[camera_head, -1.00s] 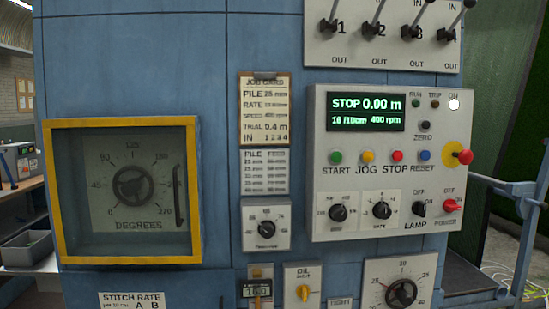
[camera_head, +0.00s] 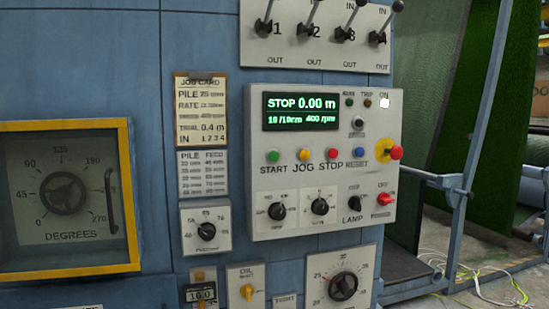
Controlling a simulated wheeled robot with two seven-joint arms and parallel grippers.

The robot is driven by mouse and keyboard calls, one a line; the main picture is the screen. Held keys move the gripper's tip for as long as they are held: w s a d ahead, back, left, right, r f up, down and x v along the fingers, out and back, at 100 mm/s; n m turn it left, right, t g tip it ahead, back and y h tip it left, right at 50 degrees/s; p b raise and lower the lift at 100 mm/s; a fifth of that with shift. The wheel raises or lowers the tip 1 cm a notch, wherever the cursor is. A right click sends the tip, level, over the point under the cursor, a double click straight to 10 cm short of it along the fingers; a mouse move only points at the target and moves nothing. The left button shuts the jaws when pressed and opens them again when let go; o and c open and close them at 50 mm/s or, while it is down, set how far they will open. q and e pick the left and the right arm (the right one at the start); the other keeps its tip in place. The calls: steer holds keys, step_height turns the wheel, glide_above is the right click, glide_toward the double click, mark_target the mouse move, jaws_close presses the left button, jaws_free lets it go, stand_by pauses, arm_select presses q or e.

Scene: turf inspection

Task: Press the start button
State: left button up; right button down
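The start button (camera_head: 273,156) is a small green round button above the word START on the white control panel (camera_head: 325,215). To its right are a yellow jog button (camera_head: 302,155), a red stop button (camera_head: 333,153) and a blue reset button (camera_head: 359,152). The display (camera_head: 306,111) reads STOP 0.00 m, 16 /10cm and 400 rpm. A red emergency knob (camera_head: 395,152) on a yellow disc sits at the panel's right edge. Neither of my grippers shows in the head view.
A yellow-framed degrees dial (camera_head: 128,200) is at the left, with job cards (camera_head: 201,129) between. Right of the blue cabinet are a metal frame (camera_head: 440,181), green turf (camera_head: 490,110) and loose cables (camera_head: 485,278) on the floor.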

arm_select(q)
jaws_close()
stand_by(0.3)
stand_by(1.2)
